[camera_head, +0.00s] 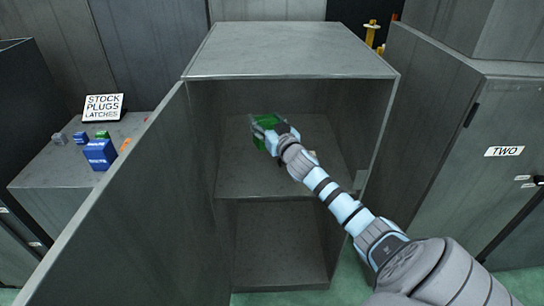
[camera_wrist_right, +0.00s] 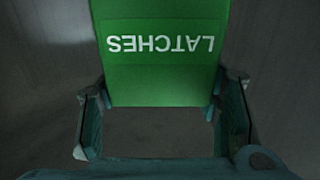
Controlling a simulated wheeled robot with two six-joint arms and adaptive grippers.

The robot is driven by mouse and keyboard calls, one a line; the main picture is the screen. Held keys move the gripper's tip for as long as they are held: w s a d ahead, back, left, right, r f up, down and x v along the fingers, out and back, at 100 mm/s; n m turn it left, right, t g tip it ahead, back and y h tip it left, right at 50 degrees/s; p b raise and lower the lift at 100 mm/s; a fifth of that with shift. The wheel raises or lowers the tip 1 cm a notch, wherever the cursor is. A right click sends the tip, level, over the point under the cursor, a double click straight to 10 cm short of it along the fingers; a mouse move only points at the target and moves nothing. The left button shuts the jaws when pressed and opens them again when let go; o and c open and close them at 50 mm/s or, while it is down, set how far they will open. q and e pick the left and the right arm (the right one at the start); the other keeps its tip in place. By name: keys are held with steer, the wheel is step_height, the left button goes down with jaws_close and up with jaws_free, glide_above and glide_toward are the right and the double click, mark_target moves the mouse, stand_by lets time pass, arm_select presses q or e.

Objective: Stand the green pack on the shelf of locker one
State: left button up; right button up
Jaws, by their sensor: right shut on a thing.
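The green pack (camera_head: 259,140) is inside the open locker, at its far end above the shelf (camera_head: 232,184). My right gripper (camera_head: 268,129) is shut on it. In the right wrist view the green pack (camera_wrist_right: 160,55) shows a white "LATCHES" label that reads upside down. The fingers of my right gripper (camera_wrist_right: 160,108) are on both sides of the pack. I cannot tell whether the pack touches the shelf. My left gripper is not in view.
The locker's door (camera_head: 120,215) stands open to the left. A side cabinet (camera_head: 45,180) holds blue packs (camera_head: 100,153) and a "STOCK PLUGS LATCHES" sign (camera_head: 103,107). A locker marked "TWO" (camera_head: 503,151) stands shut at right. The locker's lower space (camera_head: 280,240) is empty.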

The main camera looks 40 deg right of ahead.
steer(key=f+b, duration=0.2)
steer(key=f, duration=0.2)
steer(key=f+b, duration=0.3)
steer(key=f, duration=0.2)
steer(key=shift+s+a+f, duration=0.1)
steer(key=shift+s+f, duration=0.1)
steer(key=shift+f, duration=0.05)
step_height(320, 180, down, 4)
steer(key=b, duration=0.3)
steer(key=shift+w+f, duration=0.1)
steer(key=shift+f, duration=0.25)
steer(key=o, duration=1.4)
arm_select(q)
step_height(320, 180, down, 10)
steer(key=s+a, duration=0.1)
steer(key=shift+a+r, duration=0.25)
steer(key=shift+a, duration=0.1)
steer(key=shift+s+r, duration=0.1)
